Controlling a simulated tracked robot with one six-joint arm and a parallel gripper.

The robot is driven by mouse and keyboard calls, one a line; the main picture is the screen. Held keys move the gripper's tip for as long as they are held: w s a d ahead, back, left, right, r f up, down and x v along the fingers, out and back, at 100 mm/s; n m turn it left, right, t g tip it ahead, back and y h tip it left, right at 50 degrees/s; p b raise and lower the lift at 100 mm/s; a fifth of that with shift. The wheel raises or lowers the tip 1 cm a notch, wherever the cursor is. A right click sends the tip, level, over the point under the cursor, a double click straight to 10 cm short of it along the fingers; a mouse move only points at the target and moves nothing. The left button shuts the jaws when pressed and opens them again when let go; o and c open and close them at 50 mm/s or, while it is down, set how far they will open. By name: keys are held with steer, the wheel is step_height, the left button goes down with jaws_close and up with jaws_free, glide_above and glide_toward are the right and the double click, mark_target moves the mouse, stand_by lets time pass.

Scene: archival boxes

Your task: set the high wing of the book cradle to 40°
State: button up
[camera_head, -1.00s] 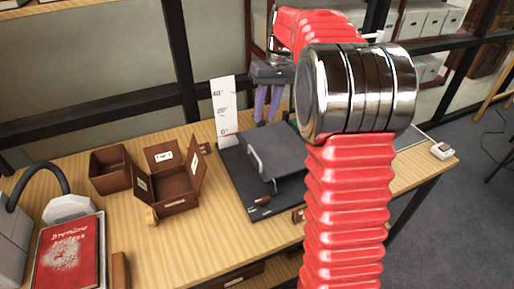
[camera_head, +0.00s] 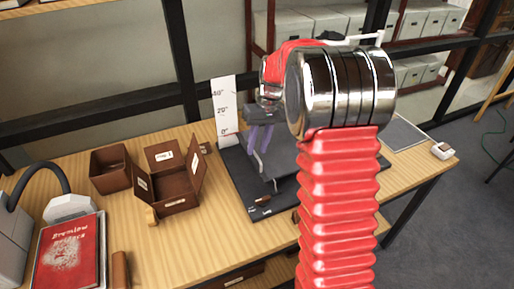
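The book cradle has a black base (camera_head: 235,172) on the wooden table, and a dark grey wing (camera_head: 284,158) that looks almost flat. A metal bar handle (camera_head: 261,168) stands along the wing's left part. A brown piece (camera_head: 263,199) lies at the base's front edge. A white upright scale (camera_head: 226,112) behind the cradle reads 0°, 20° and 40°; no pointer is clear on it. My gripper (camera_head: 259,143) points down with its purple fingers a little apart, just above the handle's upper end. Contact cannot be told. My red arm hides the cradle's right part.
Left of the cradle are an open brown box (camera_head: 177,188) and a smaller brown box (camera_head: 110,170). A red book (camera_head: 68,255) and a grey lamp-like device (camera_head: 68,207) are at far left. A grey panel (camera_head: 402,134) and a white device (camera_head: 442,151) lie at right.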

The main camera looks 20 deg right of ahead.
steer(key=shift+a+f, duration=0.1)
steer(key=shift+f, duration=0.4)
jaws_close()
stand_by(1.2)
